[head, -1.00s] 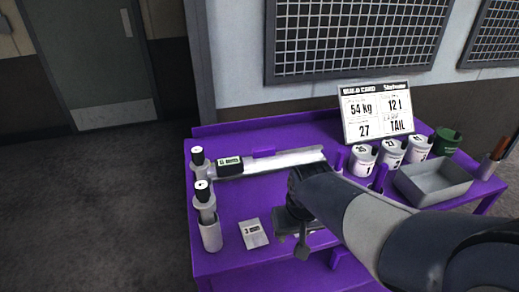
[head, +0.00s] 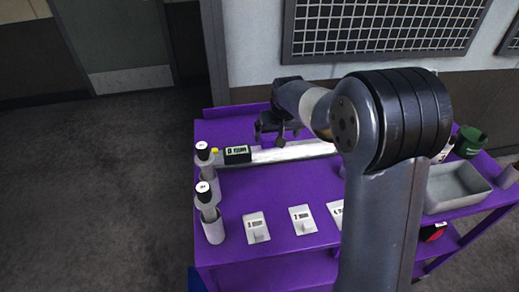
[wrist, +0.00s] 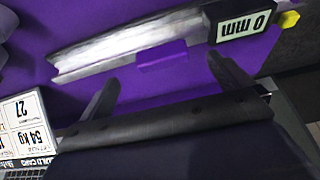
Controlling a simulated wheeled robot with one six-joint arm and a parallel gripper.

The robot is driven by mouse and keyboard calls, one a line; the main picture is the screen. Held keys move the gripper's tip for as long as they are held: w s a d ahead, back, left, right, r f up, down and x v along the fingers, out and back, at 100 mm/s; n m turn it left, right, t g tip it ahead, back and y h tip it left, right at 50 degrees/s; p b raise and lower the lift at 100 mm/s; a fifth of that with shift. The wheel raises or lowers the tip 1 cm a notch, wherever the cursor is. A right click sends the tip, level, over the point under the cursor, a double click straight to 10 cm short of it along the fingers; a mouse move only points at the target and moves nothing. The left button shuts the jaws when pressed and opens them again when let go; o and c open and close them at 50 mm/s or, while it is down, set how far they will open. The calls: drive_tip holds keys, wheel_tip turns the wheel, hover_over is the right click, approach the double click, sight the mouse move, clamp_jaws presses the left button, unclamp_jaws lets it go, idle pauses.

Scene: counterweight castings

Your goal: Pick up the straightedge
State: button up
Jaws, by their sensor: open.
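The straightedge (head: 290,152) is a long silver bar lying along the back of the purple table. A dark box with a white display (head: 237,154) and a yellow tip (head: 214,150) are at its left end. In the wrist view the bar (wrist: 130,40) runs across the top, and its display (wrist: 245,25) reads "0 mm". My gripper (head: 280,133) is above the back of the table, by the bar. In the wrist view my gripper's (wrist: 162,72) fingers are apart and empty, with a purple block (wrist: 162,57) between their tips and the bar. My arm hides the bar's right end in the head view.
Two white cylinders with black tops (head: 203,150) (head: 205,195) stand at the table's left. Several white cards (head: 256,227) lie along the front. A grey tray (head: 455,190) and green cup (head: 469,142) are at the right. The build card (wrist: 25,130) shows in the wrist view.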

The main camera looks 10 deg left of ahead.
sight(274, 139)
drive_tip(key=shift+w+p+x, duration=0.15)
drive_tip(key=shift+p+x, duration=0.3)
drive_tip(key=shift+x, duration=0.95)
drive_tip(key=shift+w+p+x, duration=0.15)
drive_tip(key=shift+p+x, duration=0.3)
drive_tip(key=shift+x, duration=1)
drive_tip(key=shift+a+r, duration=0.1)
drive_tip(key=shift+r, duration=0.1)
drive_tip(key=shift+c, duration=0.5)
drive_tip(key=c, duration=1.9)
wheel_tip(274, 139, up, 10)
drive_tip(key=shift+r+b, duration=0.1)
drive_tip(key=shift+b, duration=0.7)
